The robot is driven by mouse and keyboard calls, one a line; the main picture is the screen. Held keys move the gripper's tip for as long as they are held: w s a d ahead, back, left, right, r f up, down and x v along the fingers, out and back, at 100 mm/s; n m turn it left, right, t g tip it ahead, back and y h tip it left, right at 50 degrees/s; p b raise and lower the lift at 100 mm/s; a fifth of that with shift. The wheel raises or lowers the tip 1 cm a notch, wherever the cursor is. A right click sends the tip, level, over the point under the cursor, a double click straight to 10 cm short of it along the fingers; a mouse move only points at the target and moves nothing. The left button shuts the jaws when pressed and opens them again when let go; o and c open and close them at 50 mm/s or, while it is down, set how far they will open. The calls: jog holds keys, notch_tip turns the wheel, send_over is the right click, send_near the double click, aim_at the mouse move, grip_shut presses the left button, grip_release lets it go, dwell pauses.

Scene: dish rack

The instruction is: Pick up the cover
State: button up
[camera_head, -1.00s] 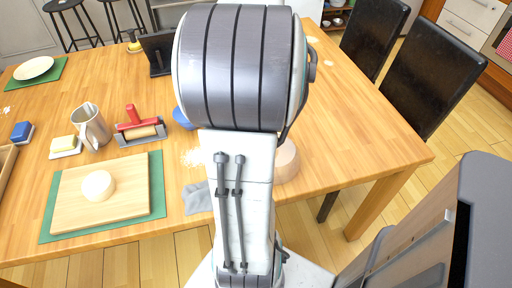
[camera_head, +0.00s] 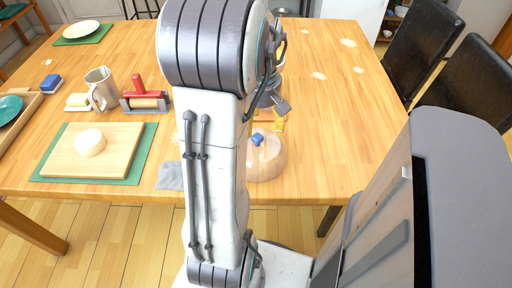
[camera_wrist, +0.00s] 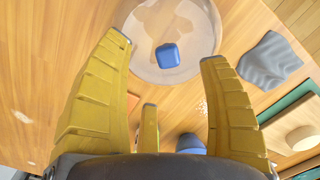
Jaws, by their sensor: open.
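The cover is a clear, dome-shaped lid (camera_head: 266,160) with a blue knob on top. It sits on the table near the front edge, just right of my arm in the head view. In the wrist view the cover (camera_wrist: 183,72) is at the upper middle, its blue knob (camera_wrist: 168,56) facing me. My gripper (camera_wrist: 168,50) has its yellow fingers spread wide and empty, above and short of the cover. In the head view my gripper (camera_head: 277,118) is partly hidden behind my arm, over the table behind the cover.
A cutting board (camera_head: 65,158) with a round pale piece (camera_head: 90,142) lies on a green mat at left. A grey cloth (camera_head: 170,177) lies left of the cover. A metal pitcher (camera_head: 103,90) and a red-handled roller (camera_head: 145,98) stand behind. The table's right side is mostly clear.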

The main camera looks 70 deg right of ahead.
aim_at(259, 135)
jog(key=shift+w+f+b, duration=0.1)
jog(key=shift+f+b, duration=0.5)
jog(key=shift+f, duration=2.2)
jog(key=shift+c, duration=0.2)
grip_shut()
